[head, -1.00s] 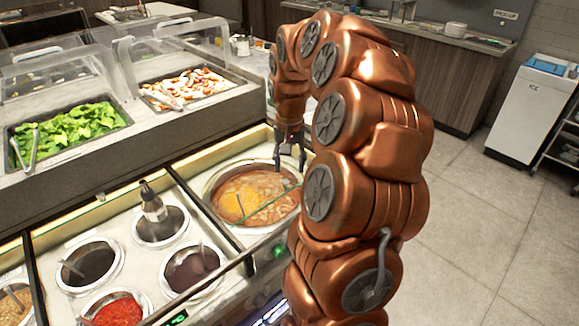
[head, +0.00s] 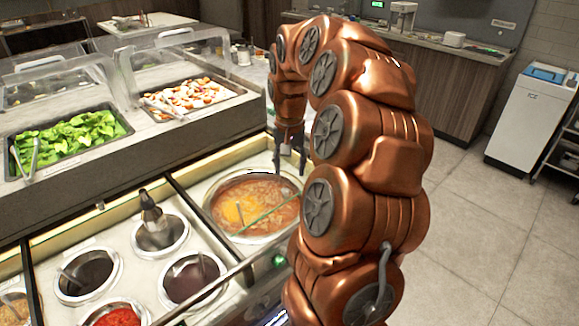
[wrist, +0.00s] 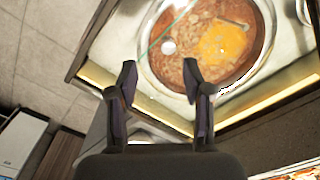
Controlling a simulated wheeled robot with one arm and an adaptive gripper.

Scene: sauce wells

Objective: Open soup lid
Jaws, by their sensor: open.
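The soup pot (head: 210,205) is a round steel well of orange-brown soup with a yellow patch, set in the counter. A thin green straight edge crosses it, which looks like the edge of a clear lid; how much it covers is hard to tell. In the wrist view the pot rim (wrist: 268,55) lies beyond my fingers, with a small pale round knob (wrist: 168,46) over the soup near the green edge. My gripper (head: 290,160) is over the pot's far right rim. In the wrist view my gripper (wrist: 159,74) is open, with nothing between its fingers.
Sauce wells (head: 160,232) stand left of the pot, one holding a dark-tipped bottle or utensil (head: 150,208). Behind are trays of greens (head: 70,140) and sliced food (head: 190,95) under clear guards. Open floor (head: 480,220) lies right.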

